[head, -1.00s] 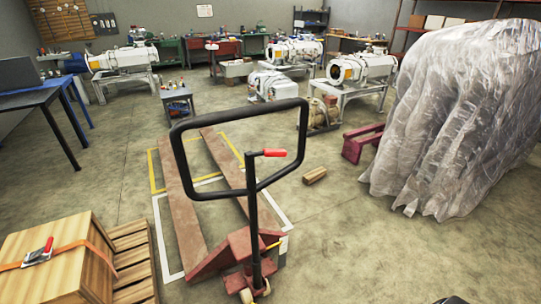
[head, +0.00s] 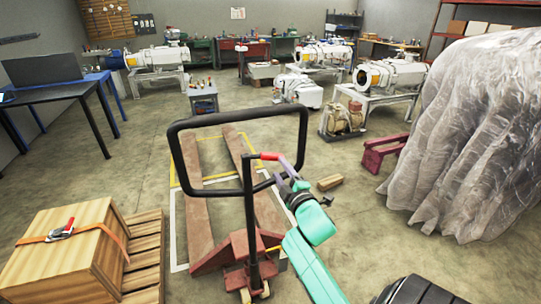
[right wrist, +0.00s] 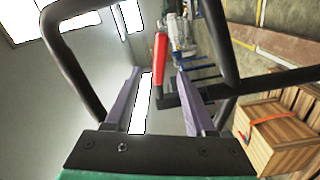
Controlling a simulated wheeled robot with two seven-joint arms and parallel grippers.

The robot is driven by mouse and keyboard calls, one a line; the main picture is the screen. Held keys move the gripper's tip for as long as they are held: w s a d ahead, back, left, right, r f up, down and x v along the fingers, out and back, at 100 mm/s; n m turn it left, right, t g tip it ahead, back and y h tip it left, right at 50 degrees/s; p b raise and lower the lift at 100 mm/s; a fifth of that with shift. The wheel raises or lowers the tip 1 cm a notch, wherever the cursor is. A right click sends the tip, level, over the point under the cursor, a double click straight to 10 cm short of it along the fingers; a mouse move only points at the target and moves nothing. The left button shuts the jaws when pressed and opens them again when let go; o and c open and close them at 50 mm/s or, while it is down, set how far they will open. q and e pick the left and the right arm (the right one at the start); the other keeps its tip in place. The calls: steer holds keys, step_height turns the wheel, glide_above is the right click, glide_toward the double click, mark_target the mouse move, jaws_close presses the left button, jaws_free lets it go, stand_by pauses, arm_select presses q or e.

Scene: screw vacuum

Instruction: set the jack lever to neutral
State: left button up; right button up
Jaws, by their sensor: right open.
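The jack lever (head: 270,156) is a short red grip on a black stub. It sticks out to the right from the upright post of the pallet jack's black loop handle (head: 240,192). My right gripper (head: 284,172) reaches up from below and right, with its purple fingers close to the lever's right end. In the right wrist view the fingers are spread, and the red lever (right wrist: 160,64) shows between and beyond their tips. I cannot tell whether a finger touches it. My left gripper is not in view.
The black handle loop surrounds the lever area and passes close to my right gripper. A wooden crate (head: 62,252) on a pallet stands at left. A plastic-wrapped load (head: 470,140) stands at right. A small wood block (head: 329,183) lies on the open floor.

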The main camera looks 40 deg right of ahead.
mark_target(274, 160)
steer(key=p+x, duration=0.1)
steer(key=x, duration=0.6)
steer(key=shift+w+d, duration=0.15)
steer(key=shift+w, duration=0.2)
steer(key=shift+s, duration=0.1)
jaws_close()
stand_by(0.7)
